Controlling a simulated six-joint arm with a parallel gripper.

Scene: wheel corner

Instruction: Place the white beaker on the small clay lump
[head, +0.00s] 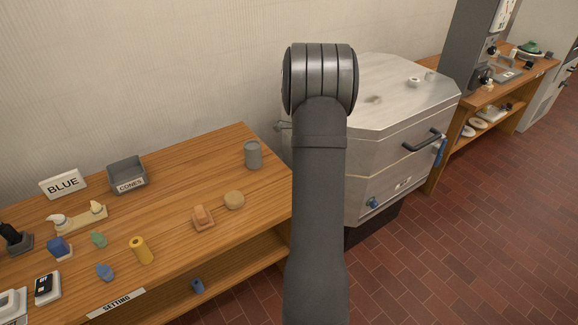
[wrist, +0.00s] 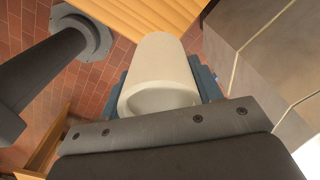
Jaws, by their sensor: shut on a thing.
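The white beaker (wrist: 163,72) is between the blue-grey jaws of my gripper (wrist: 164,88) in the wrist view, its rim towards the camera. My gripper is shut on it. In the head view my arm hides both gripper and beaker. Several small lumps lie on the wooden table: a round tan one (head: 234,200), a green one (head: 98,239) and a blue one (head: 104,271). An orange-brown block (head: 203,217) sits on a small dish left of the tan lump. I cannot tell for sure which is the small clay lump. The beaker is apart from all of them.
On the wooden table (head: 170,170) stand a grey canister (head: 253,155), a grey CONES bin (head: 127,175), a BLUE sign (head: 63,184) and a yellow cylinder (head: 141,250). A large metal-topped cabinet (head: 400,95) stands right of the table. The table's back middle is clear.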

